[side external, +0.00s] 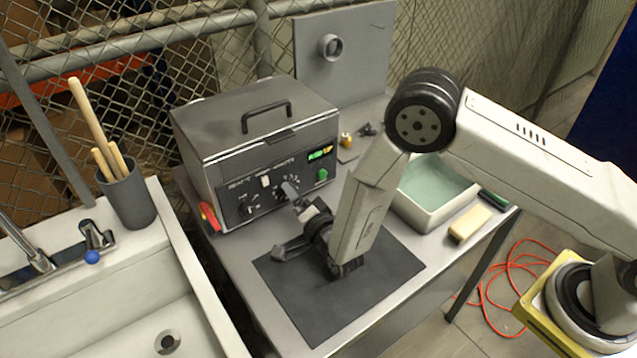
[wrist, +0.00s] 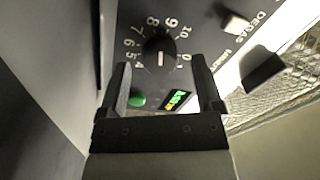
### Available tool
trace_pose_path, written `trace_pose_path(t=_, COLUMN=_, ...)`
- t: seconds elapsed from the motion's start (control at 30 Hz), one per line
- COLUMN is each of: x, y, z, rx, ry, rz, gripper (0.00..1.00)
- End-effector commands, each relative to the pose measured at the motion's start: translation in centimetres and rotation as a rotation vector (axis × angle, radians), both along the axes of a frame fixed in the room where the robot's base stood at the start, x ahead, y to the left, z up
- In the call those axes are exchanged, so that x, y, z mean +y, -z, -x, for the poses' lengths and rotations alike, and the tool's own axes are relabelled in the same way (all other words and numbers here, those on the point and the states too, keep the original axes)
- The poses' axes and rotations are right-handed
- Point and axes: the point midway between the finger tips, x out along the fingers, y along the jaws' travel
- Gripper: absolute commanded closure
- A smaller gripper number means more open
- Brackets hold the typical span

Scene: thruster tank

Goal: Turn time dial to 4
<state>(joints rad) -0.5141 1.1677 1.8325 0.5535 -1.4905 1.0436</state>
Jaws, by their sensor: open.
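The time dial appears to be the round black knob (wrist: 160,52) with a ring of white numbers in the wrist view. Its short white mark points downward in the picture, between the 4 and the 0; the numbers there are not legible. My gripper (wrist: 164,85) is open, with one finger on each side below the dial and nothing between them. In the side external view my gripper (side external: 297,198) is close to the front panel of the grey tank unit (side external: 262,160) and partly covers the dial. Whether the fingers touch it, I cannot tell.
A green button (side external: 322,175) and lit display (side external: 320,153) sit right of the dial. A white switch (side external: 265,181) and another dial (side external: 245,208) lie left. A red-handled tool (side external: 209,218) is beside the unit. A tray (side external: 433,190) and yellow block (side external: 469,223) stand right.

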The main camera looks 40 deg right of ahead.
Motion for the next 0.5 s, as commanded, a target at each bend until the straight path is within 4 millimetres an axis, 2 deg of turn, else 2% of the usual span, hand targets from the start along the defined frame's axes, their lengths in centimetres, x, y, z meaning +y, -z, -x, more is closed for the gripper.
trace_pose_path(t=0.17, x=0.1, y=0.1, z=1.5, rx=0.001, ry=-0.002, rz=0.002, gripper=0.16)
trace_pose_path(t=0.5, x=0.3, y=0.2, z=5.8, rx=0.001, ry=-0.003, rz=0.001, gripper=0.16)
